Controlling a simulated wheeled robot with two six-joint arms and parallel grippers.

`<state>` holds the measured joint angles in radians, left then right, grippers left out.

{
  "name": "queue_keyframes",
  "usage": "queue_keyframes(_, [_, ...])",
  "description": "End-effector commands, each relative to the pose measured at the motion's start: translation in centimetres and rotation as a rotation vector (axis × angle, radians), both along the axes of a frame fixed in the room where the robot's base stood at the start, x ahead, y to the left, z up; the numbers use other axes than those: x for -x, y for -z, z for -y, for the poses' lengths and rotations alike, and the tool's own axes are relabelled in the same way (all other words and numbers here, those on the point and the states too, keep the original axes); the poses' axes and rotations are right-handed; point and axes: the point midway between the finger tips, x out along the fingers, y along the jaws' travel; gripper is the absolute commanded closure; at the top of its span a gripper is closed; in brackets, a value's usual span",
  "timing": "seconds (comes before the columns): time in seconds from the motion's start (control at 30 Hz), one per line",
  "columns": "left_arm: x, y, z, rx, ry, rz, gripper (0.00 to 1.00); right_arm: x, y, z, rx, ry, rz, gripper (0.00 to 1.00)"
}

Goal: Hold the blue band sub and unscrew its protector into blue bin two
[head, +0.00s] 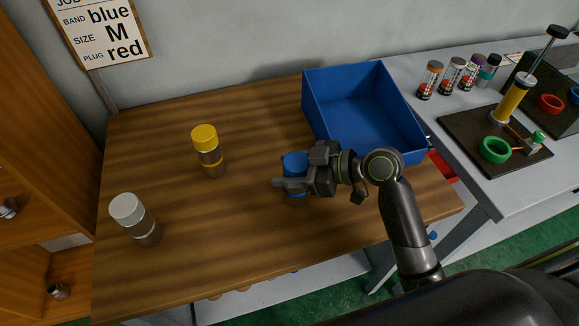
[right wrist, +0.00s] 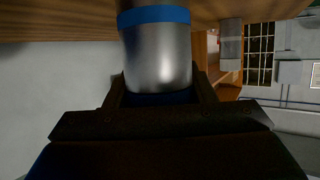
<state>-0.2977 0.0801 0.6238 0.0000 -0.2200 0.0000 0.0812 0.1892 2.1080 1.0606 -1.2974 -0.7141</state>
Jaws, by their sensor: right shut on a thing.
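The blue band sub (head: 296,200) stands upright on the wooden table, left of the blue bin's near corner. Its blue protector (head: 295,160) sits on top. My right gripper (head: 291,183) reaches in from the right and is shut on the protector, hiding part of the sub. In the right wrist view, the sub's silver body (right wrist: 158,60) and its blue band (right wrist: 154,17) show beyond the fingers, with the dark blue protector (right wrist: 160,98) between them. The blue bin (head: 358,112) stands open behind; its visible inside is empty. My left gripper is not in view.
A yellow-capped sub (head: 208,152) and a white-capped sub (head: 136,219) stand to the left. A sign (head: 101,30) reads band blue, size M, plug red. Several small containers and a vise-like stand (head: 508,105) are on the right-hand bench. The table's front left is clear.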

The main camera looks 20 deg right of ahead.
Motion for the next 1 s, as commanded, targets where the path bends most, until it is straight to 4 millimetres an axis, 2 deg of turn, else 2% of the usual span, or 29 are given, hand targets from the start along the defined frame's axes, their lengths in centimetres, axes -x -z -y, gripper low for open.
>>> queue_keyframes(0.13, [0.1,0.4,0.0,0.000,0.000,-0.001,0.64,0.0,0.2,0.0,-0.002,-0.001,0.004,1.00])
queue_keyframes(0.17, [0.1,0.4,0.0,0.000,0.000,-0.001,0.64,0.0,0.3,0.0,0.000,0.000,0.000,0.49])
queue_keyframes(0.3, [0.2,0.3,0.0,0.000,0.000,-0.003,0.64,0.0,0.2,0.0,0.000,0.000,0.000,0.31])
queue_keyframes(0.33, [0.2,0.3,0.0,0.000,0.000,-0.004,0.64,0.0,0.2,0.0,0.000,0.000,0.000,0.28])
queue_keyframes(0.7, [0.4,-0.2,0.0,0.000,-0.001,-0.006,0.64,0.0,-0.3,0.0,0.000,0.000,0.001,0.28])
queue_keyframes(1.0, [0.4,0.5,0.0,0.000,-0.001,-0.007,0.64,1.6,-1.2,2.6,0.007,-0.001,0.002,0.28])
